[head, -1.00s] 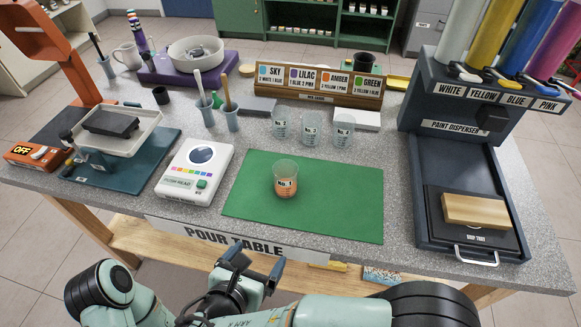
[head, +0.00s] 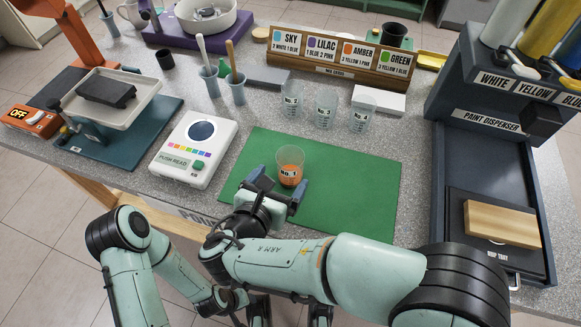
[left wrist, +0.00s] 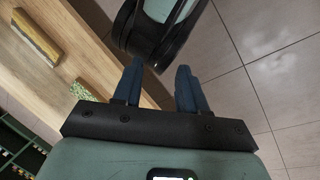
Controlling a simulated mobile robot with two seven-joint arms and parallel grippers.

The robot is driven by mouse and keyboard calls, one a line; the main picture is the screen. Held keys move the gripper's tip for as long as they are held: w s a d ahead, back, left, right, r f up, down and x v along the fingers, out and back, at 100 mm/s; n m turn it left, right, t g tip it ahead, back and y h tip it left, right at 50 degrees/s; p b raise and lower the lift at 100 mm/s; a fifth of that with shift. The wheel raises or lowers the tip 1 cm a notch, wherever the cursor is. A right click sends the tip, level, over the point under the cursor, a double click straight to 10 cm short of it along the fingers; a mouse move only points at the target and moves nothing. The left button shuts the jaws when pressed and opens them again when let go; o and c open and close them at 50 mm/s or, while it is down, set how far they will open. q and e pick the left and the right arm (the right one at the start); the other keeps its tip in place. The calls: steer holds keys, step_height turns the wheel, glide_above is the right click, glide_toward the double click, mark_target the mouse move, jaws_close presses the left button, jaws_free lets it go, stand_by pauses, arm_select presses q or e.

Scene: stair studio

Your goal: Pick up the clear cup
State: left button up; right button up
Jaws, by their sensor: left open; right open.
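A clear cup marked No. 1 (head: 290,168) stands upright on the green mat (head: 345,190), with orange content in its lower part. My right gripper (head: 277,188) is open at the near side of this cup. One fingertip is left of the cup and the other is just below and right of it; I cannot tell whether either touches it. My left gripper (left wrist: 158,88) is open and empty in the left wrist view, low beside the table.
A white push-read device (head: 193,150) is left of the mat. The dark paint dispenser (head: 487,135) with its tray stands on the right. Behind are stirrers in small blue cups (head: 210,82) and a wooden colour-card rack (head: 335,62). The mat's right part is clear.

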mark_target(285, 175)
steer(key=shift+d+b+x, duration=0.2)
steer(key=shift+b+x, duration=0.55)
steer(key=shift+x, duration=2.05)
arm_select(q)
steer(key=shift+w+a+f+t, duration=0.2)
steer(key=shift+w+a+f, duration=0.1)
steer(key=shift+w+f, duration=0.25)
steer(key=shift+w+a+f+t, duration=0.2)
steer(key=shift+w+a+f, duration=0.1)
steer(key=shift+w, duration=0.35)
arm_select(e)
steer(key=shift+s+r, duration=0.1)
steer(key=shift+r, duration=0.05)
steer(key=c, duration=1.1)
